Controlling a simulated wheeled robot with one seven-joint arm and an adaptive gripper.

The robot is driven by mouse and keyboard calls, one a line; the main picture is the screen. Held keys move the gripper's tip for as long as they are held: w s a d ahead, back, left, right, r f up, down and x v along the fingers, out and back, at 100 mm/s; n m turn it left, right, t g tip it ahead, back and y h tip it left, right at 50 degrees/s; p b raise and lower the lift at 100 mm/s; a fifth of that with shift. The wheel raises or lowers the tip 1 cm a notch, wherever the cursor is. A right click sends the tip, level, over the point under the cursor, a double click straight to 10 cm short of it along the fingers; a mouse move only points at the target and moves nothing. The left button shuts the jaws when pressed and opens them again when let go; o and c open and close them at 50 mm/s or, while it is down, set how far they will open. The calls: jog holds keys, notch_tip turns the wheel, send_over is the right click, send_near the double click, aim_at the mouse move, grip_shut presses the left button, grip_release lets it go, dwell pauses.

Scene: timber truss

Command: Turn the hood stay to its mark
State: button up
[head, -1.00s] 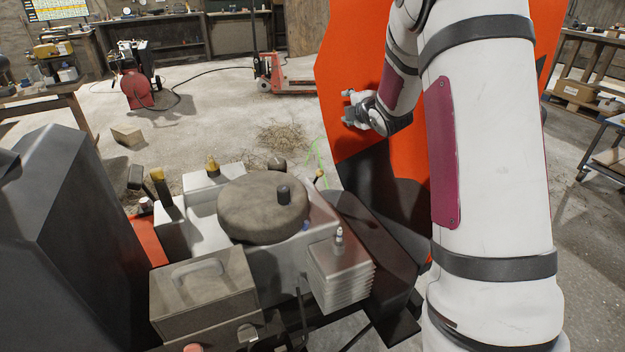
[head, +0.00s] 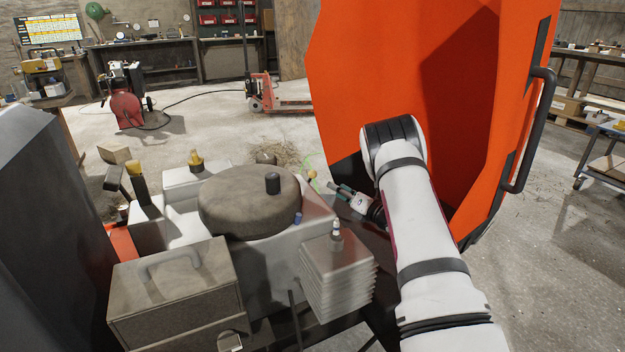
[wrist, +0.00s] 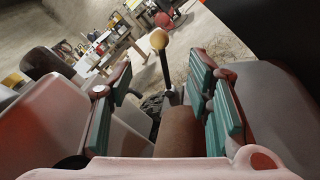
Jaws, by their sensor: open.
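A dark rod with a yellow ball knob (wrist: 158,40), which looks like the hood stay, stands in the wrist view between my finger pads, beyond the tips. In the head view its yellow knob (head: 311,174) shows small at the engine's right rear. My gripper (head: 340,190) is open just right of and below that knob. In the wrist view my gripper (wrist: 160,85) has its teal pads wide apart, with nothing clamped. A thin light-green line (head: 315,158) curves near the knob; I cannot tell whether it is the mark.
The raised orange hood (head: 400,70) stands close behind and right of my arm. A round brown air cleaner (head: 240,205), a finned block (head: 335,270) and a grey box (head: 175,290) crowd the engine. A brown cylinder (wrist: 180,130) lies low between my fingers.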

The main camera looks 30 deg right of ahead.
aim_at(315, 176)
jog(key=b+x, duration=0.4)
jog(key=x, duration=0.9)
jog(key=shift+w+r, duration=0.1)
grip_shut()
jog(key=shift+a, duration=0.1)
